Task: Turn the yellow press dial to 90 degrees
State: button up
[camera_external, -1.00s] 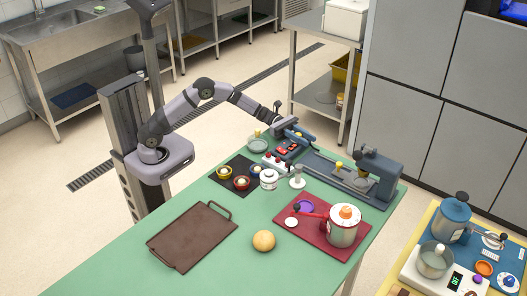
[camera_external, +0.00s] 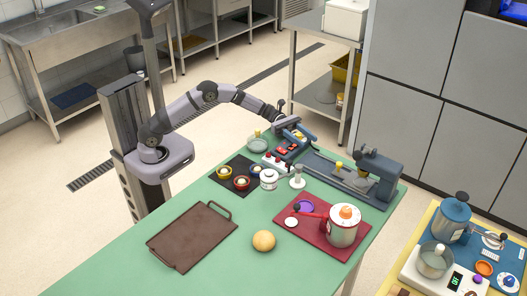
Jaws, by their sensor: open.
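A small yellow knob (camera_external: 339,166), which looks like the press dial, stands on the left part of the long blue-grey press (camera_external: 378,172) at the table's far right. Its turned angle is too small to read. My gripper (camera_external: 288,124) is open at the table's far edge, left of the yellow knob and apart from it. It is above or beside a blue-grey device with red parts (camera_external: 284,151). The fingertips are small and partly hidden, so I cannot tell whether they touch that device.
A glass bowl with a yellow top (camera_external: 257,143), a red-button box (camera_external: 274,160), a white jar (camera_external: 268,179) and a white stand (camera_external: 297,178) are nearby. A red mat (camera_external: 320,250) holds a pot (camera_external: 344,232). The green table's front left is clear beyond a brown tray (camera_external: 190,236).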

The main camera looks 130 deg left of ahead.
jog(key=shift+s, duration=0.15)
jog(key=shift+v, duration=3.55)
